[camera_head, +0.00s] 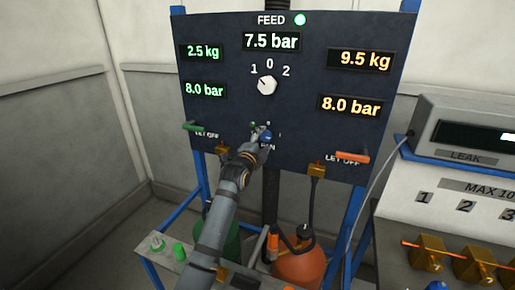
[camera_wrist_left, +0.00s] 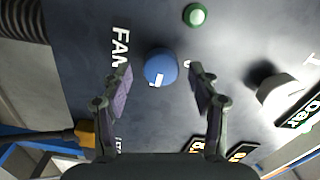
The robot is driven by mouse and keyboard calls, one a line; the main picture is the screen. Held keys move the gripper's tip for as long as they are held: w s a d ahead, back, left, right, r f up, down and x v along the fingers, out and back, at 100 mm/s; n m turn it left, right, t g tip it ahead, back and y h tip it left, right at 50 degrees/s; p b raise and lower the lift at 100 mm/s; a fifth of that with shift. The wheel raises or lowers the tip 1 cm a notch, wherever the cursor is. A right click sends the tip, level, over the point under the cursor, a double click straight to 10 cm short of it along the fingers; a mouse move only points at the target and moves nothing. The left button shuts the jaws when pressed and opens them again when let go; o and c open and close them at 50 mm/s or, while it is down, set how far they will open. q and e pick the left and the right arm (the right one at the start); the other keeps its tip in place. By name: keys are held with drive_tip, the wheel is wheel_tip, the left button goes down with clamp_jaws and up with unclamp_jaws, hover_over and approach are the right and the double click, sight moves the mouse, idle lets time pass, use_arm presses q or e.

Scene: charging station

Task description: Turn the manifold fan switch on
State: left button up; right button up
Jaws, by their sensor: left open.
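The fan switch is a blue round knob (camera_wrist_left: 160,66) with a white mark on its rim, on the dark panel beside the letters FAN. In the head view the blue knob (camera_head: 266,136) shows only partly, low in the middle of the panel, behind my gripper. My left gripper (camera_wrist_left: 161,76) is open, with one finger on each side of the knob. I see a gap between each finger and the knob, and I cannot tell the depth. In the head view my left gripper (camera_head: 259,140) is at the panel. My right gripper is not in view.
A green round lamp or button (camera_wrist_left: 195,14) sits near the knob. A white selector knob (camera_head: 267,86) is higher on the panel. A leak meter (camera_head: 465,130) stands at right.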

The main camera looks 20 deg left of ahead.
use_arm(q)
drive_tip(key=s, duration=0.9)
drive_tip(key=shift+s+a, duration=0.2)
drive_tip(key=shift+s, duration=0.1)
